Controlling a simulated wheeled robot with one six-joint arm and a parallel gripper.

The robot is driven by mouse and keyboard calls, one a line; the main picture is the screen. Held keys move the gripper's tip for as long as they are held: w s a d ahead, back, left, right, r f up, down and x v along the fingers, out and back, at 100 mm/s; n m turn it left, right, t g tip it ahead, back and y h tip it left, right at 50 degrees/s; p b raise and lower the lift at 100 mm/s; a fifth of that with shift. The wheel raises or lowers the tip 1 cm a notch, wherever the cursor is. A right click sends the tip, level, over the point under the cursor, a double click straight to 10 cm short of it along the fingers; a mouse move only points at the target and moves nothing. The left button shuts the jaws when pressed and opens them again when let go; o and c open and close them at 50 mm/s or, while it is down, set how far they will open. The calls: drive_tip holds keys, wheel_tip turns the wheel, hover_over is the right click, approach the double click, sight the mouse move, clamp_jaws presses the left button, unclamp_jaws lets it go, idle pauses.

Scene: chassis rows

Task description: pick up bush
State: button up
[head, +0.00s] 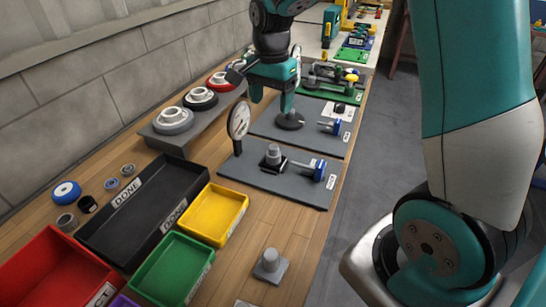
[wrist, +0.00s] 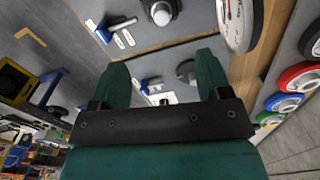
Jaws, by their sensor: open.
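My gripper (head: 272,98) is open and empty above the row of grey boards in the head view; its two teal fingers stand apart in the wrist view (wrist: 162,65). Several pieces could be the bush, and I cannot tell which. A stepped grey cylinder (head: 273,154) stands on the nearest grey board (head: 270,184). It seems to show at the top of the wrist view (wrist: 161,12). Another stepped grey piece (head: 270,262) stands on the front bench.
A black DONE tray (head: 140,225), a red bin (head: 50,265), a green bin (head: 172,268) and a yellow bin (head: 215,214) fill the near left. A dial gauge (head: 238,120) stands upright near my gripper. Flanged wheels (head: 173,121) line a raised ledge.

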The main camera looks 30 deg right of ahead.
drive_tip(key=shift+m, duration=0.3)
drive_tip(key=f, duration=1.2)
drive_tip(key=shift+w+d+p, duration=0.15)
drive_tip(key=shift+d+p, duration=0.05)
drive_tip(key=shift+p, duration=0.1)
drive_tip(key=shift+w+d+f+p, duration=0.1)
drive_tip(key=shift+f+p, duration=0.15)
drive_tip(key=shift+f, duration=1.15)
drive_tip(key=shift+w+d+f+p, duration=0.1)
drive_tip(key=shift+f+p, duration=0.1)
drive_tip(key=shift+f, duration=1.15)
drive_tip(key=c, duration=1.1)
drive_tip(key=shift+c, duration=0.2)
wheel_tip(320, 180, up, 20)
drive_tip(key=shift+b, duration=0.35)
drive_tip(key=shift+r, duration=0.1)
wheel_tip(320, 180, up, 6)
drive_tip(key=p, duration=0.6)
hover_over(273, 147)
